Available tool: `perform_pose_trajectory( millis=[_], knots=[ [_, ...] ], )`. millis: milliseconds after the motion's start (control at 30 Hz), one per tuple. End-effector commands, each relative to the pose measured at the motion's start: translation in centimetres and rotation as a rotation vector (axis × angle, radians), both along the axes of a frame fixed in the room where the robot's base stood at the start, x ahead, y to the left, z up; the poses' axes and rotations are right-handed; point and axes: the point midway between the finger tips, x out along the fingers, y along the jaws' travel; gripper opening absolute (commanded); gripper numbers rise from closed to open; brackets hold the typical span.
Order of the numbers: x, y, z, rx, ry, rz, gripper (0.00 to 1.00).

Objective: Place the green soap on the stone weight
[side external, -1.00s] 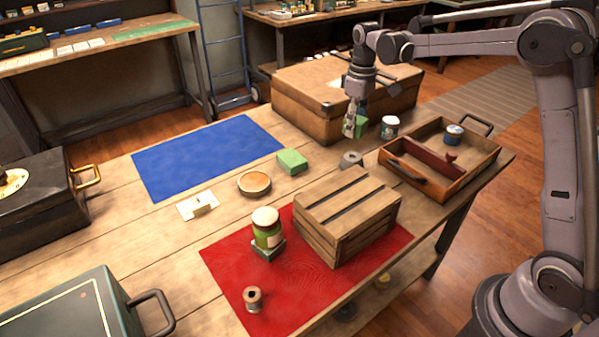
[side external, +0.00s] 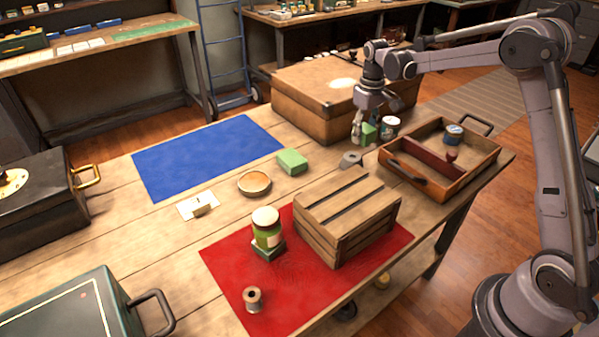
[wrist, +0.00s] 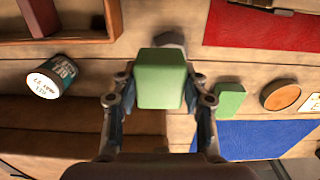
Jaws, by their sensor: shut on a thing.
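My gripper (side external: 361,131) is shut on a green soap block (side external: 369,132), which it holds in front of the big brown case. In the wrist view, the soap (wrist: 162,80) sits between the two fingers of my gripper (wrist: 160,98). The grey stone weight (side external: 351,160) stands on the table, below and slightly left of the held soap in the side view. In the wrist view, the weight (wrist: 170,39) shows just beyond the soap, which partly hides it. I cannot tell the exact gap between them.
Another green block (side external: 292,162) lies left of the weight, near a round wooden dish (side external: 254,184). A labelled tin (side external: 390,126) and a wooden tray (side external: 478,165) stand to the right. A slatted crate (side external: 347,215) is in front; the brown case (side external: 300,103) is behind.

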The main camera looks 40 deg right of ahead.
Motion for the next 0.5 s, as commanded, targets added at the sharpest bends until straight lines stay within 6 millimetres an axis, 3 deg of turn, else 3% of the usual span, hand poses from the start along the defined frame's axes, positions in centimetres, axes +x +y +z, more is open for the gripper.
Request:
perform_pose_trajectory(
  millis=[200,500],
  knots=[
    [1.6,1.7,-1.4,0.000,0.000,0.001,0.09],
    [1.8,1.8,-4.6,0.000,0.000,0.000,0.09]
  ],
)
